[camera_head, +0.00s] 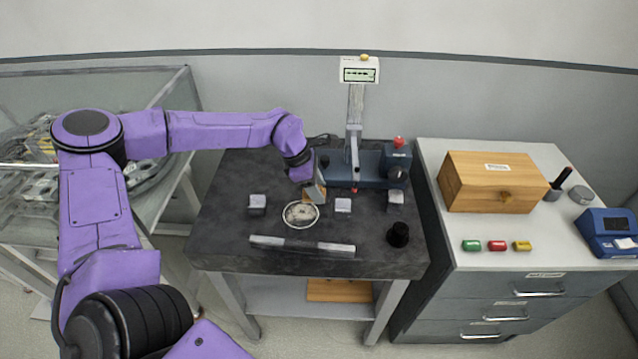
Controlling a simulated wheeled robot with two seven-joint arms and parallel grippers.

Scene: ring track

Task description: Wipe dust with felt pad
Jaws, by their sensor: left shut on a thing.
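My left gripper (312,188) reaches in from the left over the dark table and points down. It is shut on a small piece, apparently the felt pad, which is mostly hidden by the fingers. Just below and left of the fingertips lies a round, white-rimmed plate (300,215) with a mottled grey-beige surface that looks dusty. I cannot tell whether the held piece touches it. My right gripper is out of view.
Small grey blocks (257,203) stand near the plate, with a flat grey bar (302,246) in front. A black knob-like piece (398,234) stands at right. A blue-based instrument (368,168) with a display rises behind. A drawer cabinet (440,230) adjoins the table's right.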

